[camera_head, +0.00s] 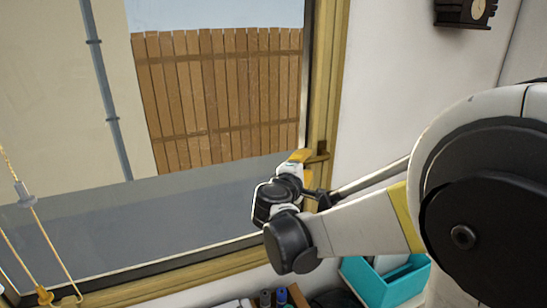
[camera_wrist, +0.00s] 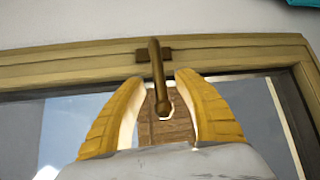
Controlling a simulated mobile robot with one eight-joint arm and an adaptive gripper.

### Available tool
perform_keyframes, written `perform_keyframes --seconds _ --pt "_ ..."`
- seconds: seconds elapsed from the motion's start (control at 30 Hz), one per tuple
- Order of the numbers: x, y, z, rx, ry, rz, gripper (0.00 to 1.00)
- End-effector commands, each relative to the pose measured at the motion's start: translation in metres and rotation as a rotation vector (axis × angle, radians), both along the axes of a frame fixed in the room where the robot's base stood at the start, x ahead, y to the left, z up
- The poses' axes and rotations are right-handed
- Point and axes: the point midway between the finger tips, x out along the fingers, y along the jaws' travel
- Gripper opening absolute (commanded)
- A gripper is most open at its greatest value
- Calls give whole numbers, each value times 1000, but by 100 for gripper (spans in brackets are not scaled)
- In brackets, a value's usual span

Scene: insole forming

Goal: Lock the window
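The window's brown metal handle (camera_wrist: 157,68) is on a small mount on the wooden window frame (camera_wrist: 60,65). In the wrist view it points down from the mount, and its rounded end is between my fingers. My gripper (camera_wrist: 158,78) is open, with one yellow finger on each side of the handle and a visible gap to each. In the head view my gripper (camera_head: 299,157) is at the right side of the window frame (camera_head: 327,90), beside the handle's mount (camera_head: 320,153). Most of the handle is hidden there.
A turquoise box (camera_head: 388,285) stands below the window at the right. Small items (camera_head: 273,297) are beside it. Cords with a pale fitting (camera_head: 24,194) hang at the left. A dark clock (camera_head: 465,12) is on the white wall. A wooden fence (camera_head: 220,95) shows outside through the glass.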

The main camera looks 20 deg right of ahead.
Motion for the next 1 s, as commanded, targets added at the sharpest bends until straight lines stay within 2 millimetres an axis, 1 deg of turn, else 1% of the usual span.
perform_keyframes --seconds 0.1,0.2,0.47,0.5,0.57,0.6,0.63,1.0 --pt "10 -10 -1 0 0 -2 38" --pt "14 -13 -2 0 0 0 38" --pt "15 -14 -3 0 0 0 38" --pt "15 -14 -3 0 0 0 33" --pt "15 -14 -3 0 0 0 15" --pt "15 -14 -2 0 0 0 3" --pt "15 -14 -2 0 0 0 0" --pt "15 -12 -4 -6 0 1 0"
